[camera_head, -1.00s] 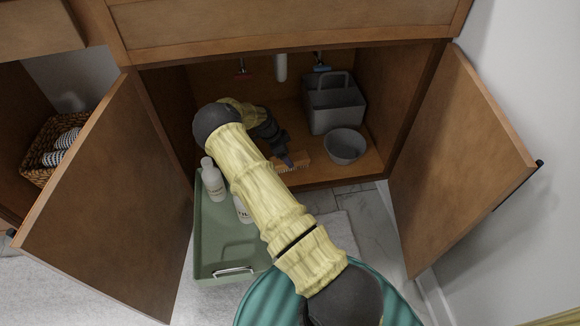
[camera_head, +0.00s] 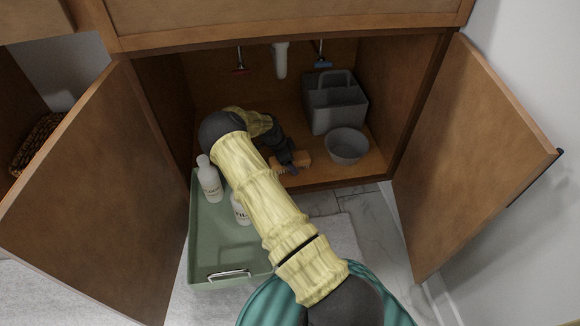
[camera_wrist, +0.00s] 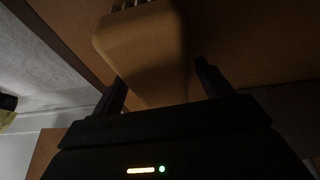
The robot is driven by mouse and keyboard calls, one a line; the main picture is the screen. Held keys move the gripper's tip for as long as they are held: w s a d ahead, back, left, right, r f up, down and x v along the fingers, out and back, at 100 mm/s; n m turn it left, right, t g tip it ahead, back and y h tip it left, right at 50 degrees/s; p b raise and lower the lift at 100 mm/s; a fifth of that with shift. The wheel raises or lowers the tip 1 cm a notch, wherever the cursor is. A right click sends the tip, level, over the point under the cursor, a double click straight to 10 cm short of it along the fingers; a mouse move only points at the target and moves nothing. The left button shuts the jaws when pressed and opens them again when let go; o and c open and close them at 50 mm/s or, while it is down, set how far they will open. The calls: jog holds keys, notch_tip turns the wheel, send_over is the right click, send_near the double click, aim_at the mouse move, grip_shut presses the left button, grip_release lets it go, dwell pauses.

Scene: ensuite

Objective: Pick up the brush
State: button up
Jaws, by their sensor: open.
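The brush (camera_head: 304,160) has a light wooden body and lies on the cabinet floor near its front edge. My gripper (camera_head: 290,160) is over it in the head view, partly covering it. In the wrist view the brush (camera_wrist: 145,50) shows as a tan block with bristles at the top edge. The dark fingers of my gripper (camera_wrist: 160,90) are apart, one on each side of the near end of the brush. I cannot tell whether either finger touches it.
A grey bowl (camera_head: 346,146) and a grey caddy (camera_head: 335,106) stand right of the brush. Open doors flank the cabinet, left (camera_head: 95,190) and right (camera_head: 470,155). A green tray (camera_head: 215,245) with white bottles (camera_head: 209,180) is in front. Pipes (camera_head: 280,62) hang at the back.

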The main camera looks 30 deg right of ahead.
dwell(0.5)
jog(key=c, duration=1.1)
notch_tip(320, 180, up, 10)
jog(key=p, duration=0.7)
